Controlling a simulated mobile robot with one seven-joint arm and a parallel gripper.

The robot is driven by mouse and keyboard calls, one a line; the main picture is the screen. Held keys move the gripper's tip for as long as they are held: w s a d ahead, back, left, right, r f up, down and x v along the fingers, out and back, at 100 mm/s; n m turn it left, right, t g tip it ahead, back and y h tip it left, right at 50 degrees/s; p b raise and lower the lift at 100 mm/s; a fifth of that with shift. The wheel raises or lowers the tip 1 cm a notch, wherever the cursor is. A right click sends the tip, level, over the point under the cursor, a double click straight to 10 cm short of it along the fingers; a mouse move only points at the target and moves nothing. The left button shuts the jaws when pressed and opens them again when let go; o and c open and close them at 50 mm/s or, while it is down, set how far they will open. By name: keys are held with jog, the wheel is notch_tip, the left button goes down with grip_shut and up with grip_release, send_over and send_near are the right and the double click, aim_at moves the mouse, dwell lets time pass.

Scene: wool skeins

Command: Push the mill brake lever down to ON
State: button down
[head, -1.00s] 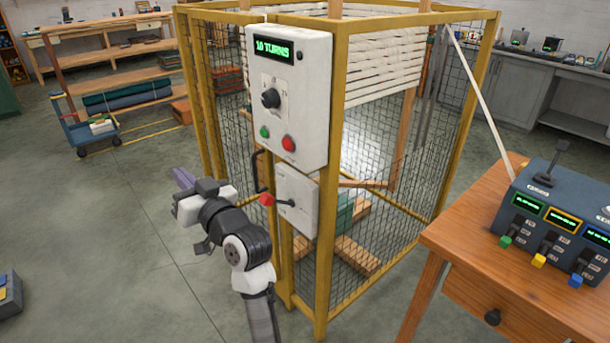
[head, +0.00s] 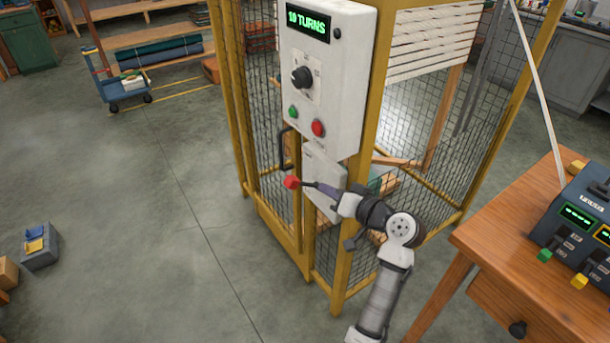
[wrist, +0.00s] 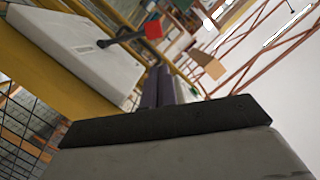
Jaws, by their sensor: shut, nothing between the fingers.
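The mill brake lever has a red knob (head: 291,182) and sticks out to the left from a white box (head: 318,163) on the yellow cage post. In the wrist view its dark shaft and red knob (wrist: 153,30) lie beyond my fingertips, with the white box (wrist: 75,55) on the left. My gripper (head: 312,186) is shut and empty, its purple fingers pointing left at the knob. In the head view the fingers overlap the lever's shaft, so I cannot tell whether they touch. Any ON marking is too small to read.
Above is a control box (head: 335,70) reading "10 TURNS", with a dial and green and red buttons. A dark handle (head: 284,149) is on the cage door. A wooden table (head: 500,240) with a console stands right.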

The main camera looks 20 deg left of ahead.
jog(key=p, duration=0.3)
send_over(304, 184)
jog(key=s, duration=0.3)
notch_tip(304, 184, down, 2)
jog(key=shift+d, duration=0.25)
jog(key=shift+f+b, duration=0.15)
jog(key=shift+b, duration=0.25)
